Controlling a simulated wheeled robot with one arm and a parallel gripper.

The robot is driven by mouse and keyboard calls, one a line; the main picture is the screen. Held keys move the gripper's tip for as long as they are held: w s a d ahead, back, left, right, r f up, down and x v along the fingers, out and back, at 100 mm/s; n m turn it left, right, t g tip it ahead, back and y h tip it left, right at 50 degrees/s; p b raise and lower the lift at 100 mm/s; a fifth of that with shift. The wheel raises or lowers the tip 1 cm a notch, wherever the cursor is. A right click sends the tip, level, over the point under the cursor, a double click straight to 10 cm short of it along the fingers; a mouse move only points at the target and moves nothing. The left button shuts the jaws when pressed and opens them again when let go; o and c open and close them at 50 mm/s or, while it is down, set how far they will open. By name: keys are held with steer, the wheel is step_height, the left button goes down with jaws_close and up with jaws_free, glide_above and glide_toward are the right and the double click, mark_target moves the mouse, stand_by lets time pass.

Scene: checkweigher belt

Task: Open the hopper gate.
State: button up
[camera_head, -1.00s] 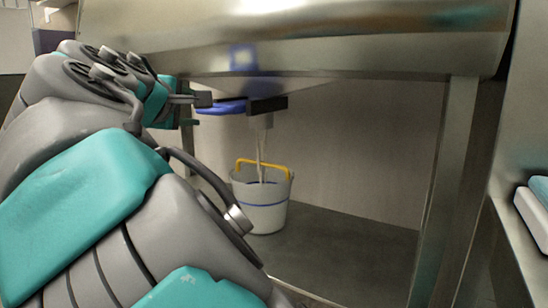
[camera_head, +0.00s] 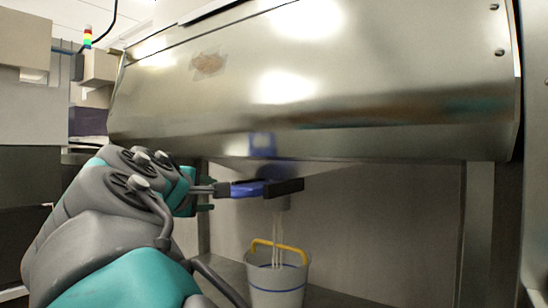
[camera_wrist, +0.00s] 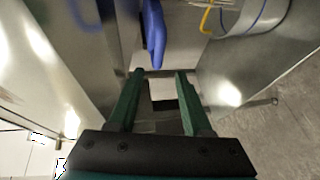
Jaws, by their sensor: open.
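The hopper (camera_head: 330,85) is a large shiny steel body. Under it is a dark gate block (camera_head: 288,187) with a blue handle (camera_head: 250,189) pointing left. A thin pale stream (camera_head: 278,235) falls from the outlet below the block into a white bucket (camera_head: 277,286). My gripper (camera_head: 213,197) is at the left end of the handle. In the wrist view, my gripper (camera_wrist: 160,74) has its green fingers apart, and the blue handle (camera_wrist: 153,32) ends just beyond or between their tips. I cannot tell whether they touch it.
The bucket has a yellow handle (camera_head: 277,245) and a blue band. A steel leg (camera_head: 478,230) stands to the right. A signal light (camera_head: 88,36) and grey boxes are at the far left. The space under the hopper is otherwise open.

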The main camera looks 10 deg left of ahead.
mark_target(255, 189)
steer(key=w+a+f+n+y, duration=0.7)
steer(key=a+f+n+y, duration=0.35)
steer(key=n+y, duration=0.2)
steer(key=s+d+r+n+y+p, duration=0.1)
steer(key=d+r+n+y, duration=0.15)
steer(key=d+n, duration=0.2)
steer(key=d+r+n+g+y, duration=0.1)
steer(key=d+n+y, duration=0.2)
steer(key=d+n, duration=0.15)
steer(key=s+d+r+n+y+p, duration=0.1)
steer(key=d+r+n+y, duration=0.1)
steer(key=d+n+y, duration=0.3)
steer(key=shift+h, duration=0.6)
steer(key=shift+d+r+x, duration=0.1)
steer(key=shift+d+x, duration=0.05)
steer(key=shift+x, duration=1.8)
steer(key=shift+d+r+x, duration=0.1)
steer(key=shift+d+x, duration=0.05)
steer(key=shift+x, duration=1.85)
steer(key=shift+w+m, duration=0.1)
steer(key=shift+m, duration=0.15)
steer(key=shift+c, duration=0.2)
jaws_close()
steer(key=shift+f, duration=0.1)
